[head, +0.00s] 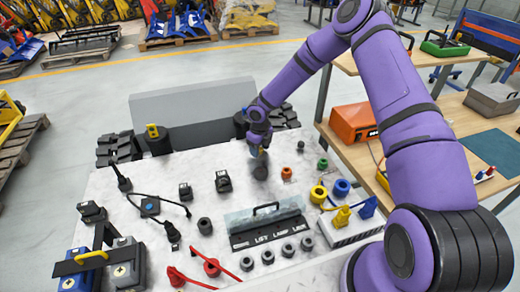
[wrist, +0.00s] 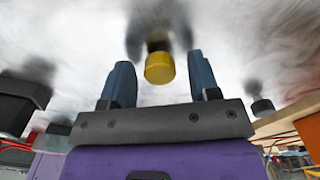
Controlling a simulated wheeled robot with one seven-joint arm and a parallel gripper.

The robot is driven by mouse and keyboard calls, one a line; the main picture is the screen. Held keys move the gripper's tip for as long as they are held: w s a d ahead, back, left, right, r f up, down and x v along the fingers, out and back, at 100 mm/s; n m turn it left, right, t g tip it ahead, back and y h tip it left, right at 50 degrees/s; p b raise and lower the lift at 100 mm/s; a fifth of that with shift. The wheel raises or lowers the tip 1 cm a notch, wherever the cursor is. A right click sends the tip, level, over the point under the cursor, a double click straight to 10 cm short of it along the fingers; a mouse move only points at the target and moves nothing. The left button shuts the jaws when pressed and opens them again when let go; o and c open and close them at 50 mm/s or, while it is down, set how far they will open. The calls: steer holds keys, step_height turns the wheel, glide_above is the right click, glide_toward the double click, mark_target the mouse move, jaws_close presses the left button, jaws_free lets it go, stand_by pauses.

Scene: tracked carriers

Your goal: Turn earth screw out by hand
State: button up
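My gripper (head: 258,148) reaches down over the back middle of the pale worktop. In the wrist view its two blue-grey fingers (wrist: 160,85) stand apart. A yellow-ended round piece (wrist: 159,68) with a dark, blurred part behind it lies between the fingers, with a gap on both sides. I cannot tell for certain whether this is the earth screw. In the head view a dark upright cylinder (head: 260,171) stands just under my gripper; the fingertips and the top of the cylinder are hard to make out.
Small orange (head: 287,173) and green (head: 322,163) rings stand right of the gripper. A clear-lidded rack (head: 266,221), dark sockets, red pieces and black connectors with a cable fill the front and left. Yellow and blue clamps sit at the right. A wooden bench (head: 345,143) borders the right.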

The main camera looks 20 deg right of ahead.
steer(key=m, duration=0.2)
steer(key=shift+m, duration=0.4)
steer(key=m, duration=0.8)
steer(key=shift+m, duration=0.4)
steer(key=m, duration=0.3)
steer(key=shift+m, duration=0.3)
steer(key=m, duration=0.7)
steer(key=shift+m, duration=0.3)
steer(key=m, duration=0.6)
